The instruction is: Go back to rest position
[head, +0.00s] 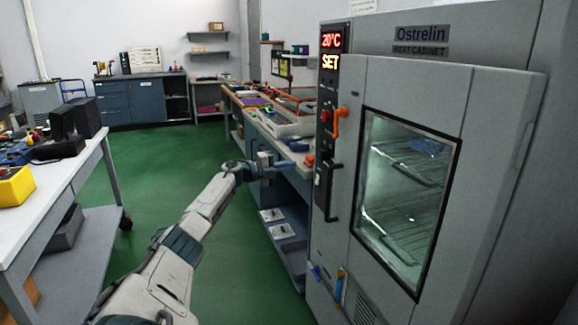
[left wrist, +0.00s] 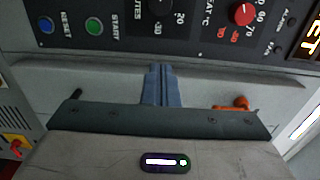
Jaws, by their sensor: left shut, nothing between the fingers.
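My left arm reaches forward from the bottom left of the head view. Its gripper (head: 290,165) is just left of the heat cabinet's front, near the black door handle (head: 333,190). In the left wrist view the two blue-grey fingers (left wrist: 158,85) are together and empty, pointing toward a dark control panel (left wrist: 190,30). That panel has a blue RESET button (left wrist: 46,25), a green START button (left wrist: 94,27) and a red knob (left wrist: 244,13). My right gripper is in neither view.
The grey heat cabinet (head: 500,140) fills the right side; its display reads 20°C and SET. Wire shelves show through its window (head: 405,190). A cluttered bench (head: 285,130) stands behind my gripper. A white table (head: 50,180) stands at left. Green floor (head: 160,170) is clear between.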

